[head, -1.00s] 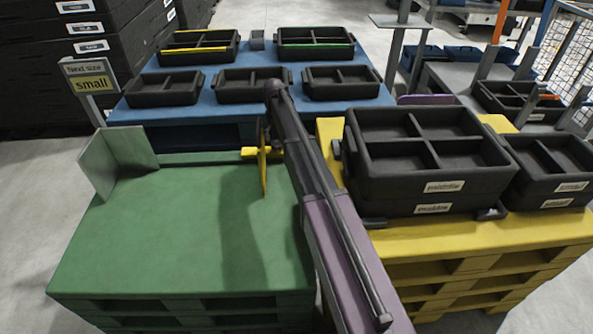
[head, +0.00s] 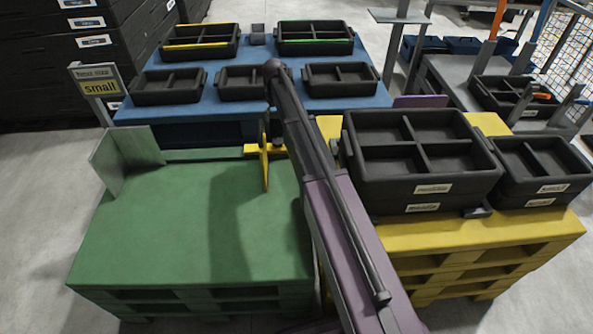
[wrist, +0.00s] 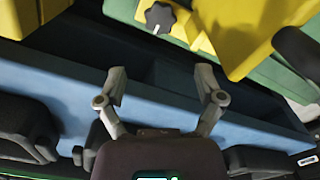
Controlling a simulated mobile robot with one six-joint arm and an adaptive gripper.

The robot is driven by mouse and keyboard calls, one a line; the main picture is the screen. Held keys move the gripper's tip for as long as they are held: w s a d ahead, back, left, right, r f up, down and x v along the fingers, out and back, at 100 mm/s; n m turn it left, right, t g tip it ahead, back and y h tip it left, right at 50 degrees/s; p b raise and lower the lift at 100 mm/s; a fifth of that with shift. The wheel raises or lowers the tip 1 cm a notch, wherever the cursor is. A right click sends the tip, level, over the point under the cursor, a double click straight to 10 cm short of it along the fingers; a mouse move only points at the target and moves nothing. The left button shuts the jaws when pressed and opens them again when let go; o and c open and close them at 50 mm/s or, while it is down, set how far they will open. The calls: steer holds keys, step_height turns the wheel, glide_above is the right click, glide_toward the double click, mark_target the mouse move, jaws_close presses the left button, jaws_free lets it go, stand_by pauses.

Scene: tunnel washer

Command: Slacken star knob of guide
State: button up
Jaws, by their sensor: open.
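The star knob (wrist: 160,17) is black with a white mark and sits on a yellow part of the guide at the top of the wrist view. The yellow guide (wrist: 235,32) also shows in the head view (head: 265,165) as an upright plate at the green pallet's far right. The knob is hidden there. My gripper (wrist: 161,82) is open and empty in the wrist view, its two fingers pointing toward the knob with a clear gap between. My arm hides the gripper in the head view.
A yellow pallet (head: 535,225) bears black divided trays (head: 425,190) close to my arm. A blue table (head: 220,105) behind holds several trays. A sign (head: 98,82) reads small.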

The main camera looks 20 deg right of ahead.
steer(key=s+f+m+b, duration=0.2)
steer(key=s+m, duration=0.1)
steer(key=s, duration=2.6)
steer(key=shift+t+b, duration=0.3)
steer(key=shift+b, duration=0.05)
steer(key=s, duration=0.7)
step_height(320, 180, up, 28)
steer(key=p, duration=2.8)
steer(key=shift+w, duration=0.2)
